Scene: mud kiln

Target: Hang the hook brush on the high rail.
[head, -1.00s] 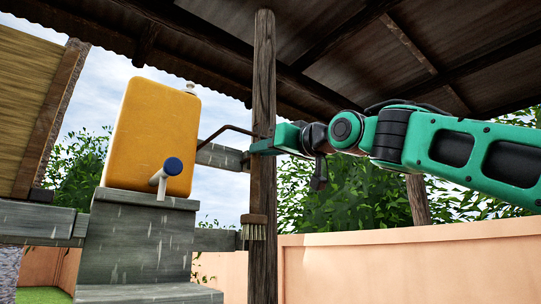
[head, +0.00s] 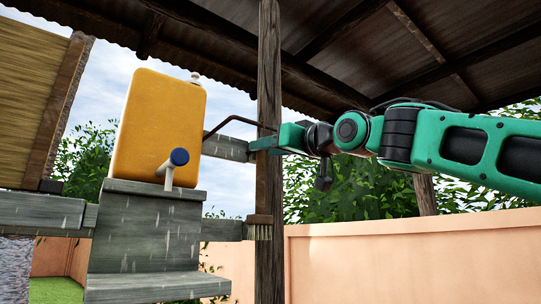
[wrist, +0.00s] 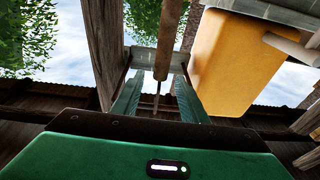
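The hook brush hangs bristles-down; its wooden block and pale bristles (head: 259,231) show in front of the post in the head view. Its thin dark curved hook (head: 235,118) arches up and left from my gripper. My gripper (head: 262,145) reaches left and appears shut on the handle, though the contact is not clear. In the wrist view, the handle (wrist: 166,50) runs between the two green fingers (wrist: 157,90). The grey high rail (head: 226,148) lies left of my fingertips. The arch stands above it with a visible gap; whether the tip touches it I cannot tell.
A dark wooden post (head: 269,60) stands right beside my gripper and the brush. A yellow container (head: 158,120) with a tap sits on a grey stepped stand (head: 140,235) to the left. A lower grey rail (head: 222,230) is near the bristles. A roof is overhead.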

